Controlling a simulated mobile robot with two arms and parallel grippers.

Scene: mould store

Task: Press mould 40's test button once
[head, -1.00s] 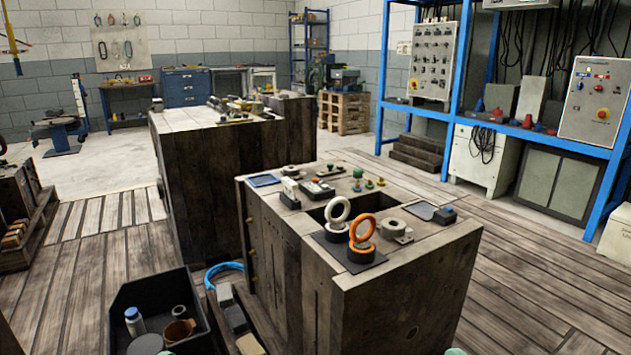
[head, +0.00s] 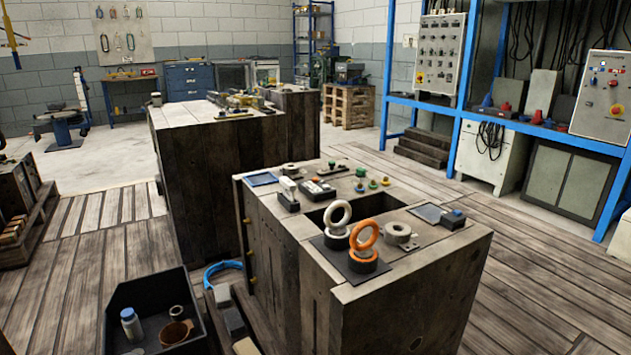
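A large dark wood-textured block (head: 400,300) stands in the middle front, its top holding several small fittings. I cannot read a number on it, so I cannot tell whether it is mould 40. On its top are small green-topped knobs (head: 361,173), a white-and-dark handheld piece (head: 288,192) and a dark box with a light top (head: 318,189). A white ring (head: 338,215) and an orange ring (head: 364,236) stand on dark round bases beside a rectangular opening. Neither gripper is in view.
A second dark block (head: 220,180) stands behind. A black bin (head: 115,310) with a bottle and small parts lies front left. A blue rack (head: 560,138) with control panels (head: 603,95) lines the right. Plank floor (head: 540,265) is clear right of the front block.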

